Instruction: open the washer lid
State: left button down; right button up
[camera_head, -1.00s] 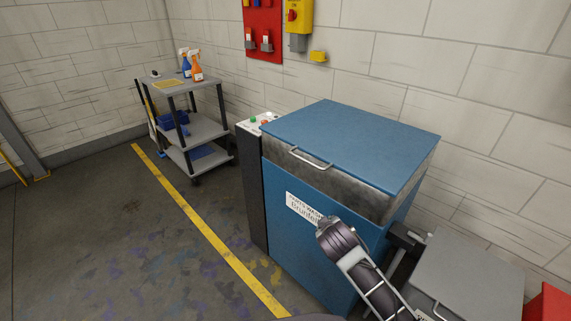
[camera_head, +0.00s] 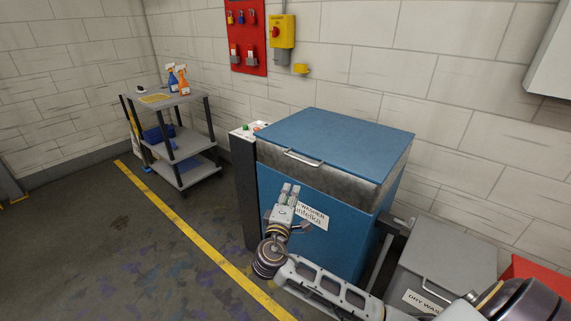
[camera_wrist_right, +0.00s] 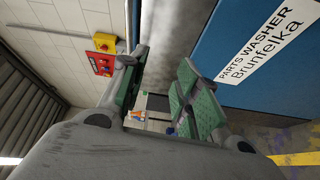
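The blue parts washer stands against the wall with its blue lid (camera_head: 335,137) closed. A pale bar handle (camera_head: 303,159) is on the lid's front edge. The washer's blue front (camera_head: 340,240) carries a white label, also in the right wrist view (camera_wrist_right: 265,42). My right gripper (camera_head: 291,189) is in front of the washer, below the handle and apart from it, fingers pointing up toward it. In the right wrist view its green-padded fingers (camera_wrist_right: 158,92) are apart with nothing held between them. The handle is not clear in that view. My left gripper is out of view.
A control panel (camera_head: 247,130) tops the dark column at the washer's left. A grey cart (camera_head: 190,172) with spray bottles stands further left. A grey dry-waste bin (camera_head: 448,252) and a red box (camera_head: 530,270) are at the right. The floor in front is clear.

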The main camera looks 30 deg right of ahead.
aim_at(301, 160)
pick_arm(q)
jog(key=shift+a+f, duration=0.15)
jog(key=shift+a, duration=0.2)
pick_arm(e)
jog(key=r+h, duration=0.1)
jog(key=s+r+n, duration=0.1)
jog(key=r, duration=0.1)
jog(key=shift+a+r+t+h, duration=0.1)
jog(key=shift+r+t+h, duration=0.1)
jog(key=shift+t+h, duration=0.15)
jog(key=shift+w, duration=0.1)
